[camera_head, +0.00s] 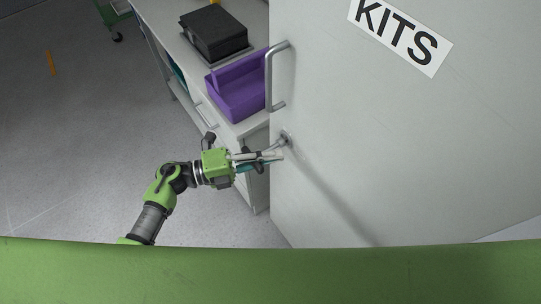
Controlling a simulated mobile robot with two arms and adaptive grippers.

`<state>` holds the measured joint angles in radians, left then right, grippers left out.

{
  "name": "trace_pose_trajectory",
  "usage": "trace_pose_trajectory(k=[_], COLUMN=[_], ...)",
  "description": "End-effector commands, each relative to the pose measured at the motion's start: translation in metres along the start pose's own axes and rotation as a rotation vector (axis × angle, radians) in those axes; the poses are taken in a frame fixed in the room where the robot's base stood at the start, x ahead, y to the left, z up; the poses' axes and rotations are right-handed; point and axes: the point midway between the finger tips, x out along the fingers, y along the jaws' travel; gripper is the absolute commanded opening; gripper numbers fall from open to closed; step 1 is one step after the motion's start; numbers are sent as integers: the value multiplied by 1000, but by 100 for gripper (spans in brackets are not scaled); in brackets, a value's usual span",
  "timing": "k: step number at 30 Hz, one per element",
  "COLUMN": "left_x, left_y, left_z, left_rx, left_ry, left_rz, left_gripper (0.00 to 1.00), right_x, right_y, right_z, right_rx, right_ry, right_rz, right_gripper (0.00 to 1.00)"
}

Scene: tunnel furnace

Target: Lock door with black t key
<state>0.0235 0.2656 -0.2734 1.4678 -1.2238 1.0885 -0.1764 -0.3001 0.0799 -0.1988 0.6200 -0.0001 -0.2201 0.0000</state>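The large pale grey door (400,140) fills the right side and bears a "KITS" sign (400,32). A small metal lock fitting (285,138) sits near the door's left edge, below the metal handle (274,77). My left gripper (276,154) reaches in from the left, with its fingertips at the door edge just below the fitting. The fingers are seen edge-on and look close together; whether they grip anything is unclear. I cannot make out a black T key. My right gripper is not in view.
A grey cabinet (168,30) stands behind the door edge. On it are a purple bin (240,98) and a black case (213,34). The grey floor (80,130) at left is mostly clear. A green wheeled cart (112,14) is at the top left.

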Motion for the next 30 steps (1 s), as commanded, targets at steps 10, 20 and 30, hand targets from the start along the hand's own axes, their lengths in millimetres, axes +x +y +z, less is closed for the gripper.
trace_pose_trajectory(k=[10,20,30], left_x=[0,5,6], left_y=[0,0,4], left_z=[0,3,4], left_rx=[0,1,230], left_ry=[0,-1,4], left_rz=[0,-1,91], left_gripper=[0,0,0], right_x=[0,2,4], right_y=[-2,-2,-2], right_z=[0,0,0], right_rx=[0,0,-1], right_ry=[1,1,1], right_rz=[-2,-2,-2], right_gripper=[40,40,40])
